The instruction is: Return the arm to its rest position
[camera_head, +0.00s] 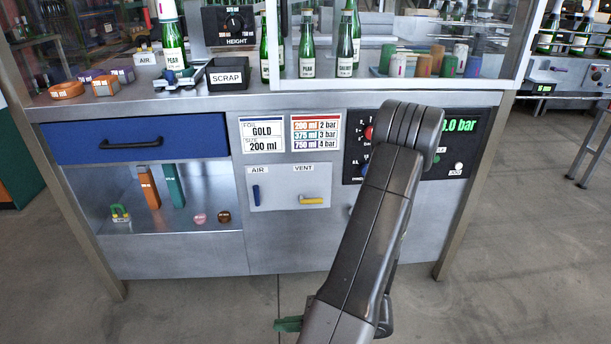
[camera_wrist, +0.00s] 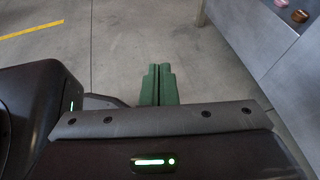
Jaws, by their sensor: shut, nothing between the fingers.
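My gripper (camera_wrist: 159,75) shows in the wrist view as two green fingers side by side, shut with nothing between them. It hangs over bare concrete floor, apart from the machine. In the head view a green finger part of my gripper (camera_head: 288,324) shows at the bottom, beside my dark arm. My arm stands folded in front of the machine's front panel, and hides part of the pressure panel.
The capsuling machine's grey bench (camera_head: 250,101) spans the view, with bottles, a scrap bin (camera_head: 228,76) and coloured foil capsules on top. A blue drawer (camera_head: 90,142) is shut above an open shelf (camera_head: 170,241). The floor (camera_head: 530,260) right of the machine is clear.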

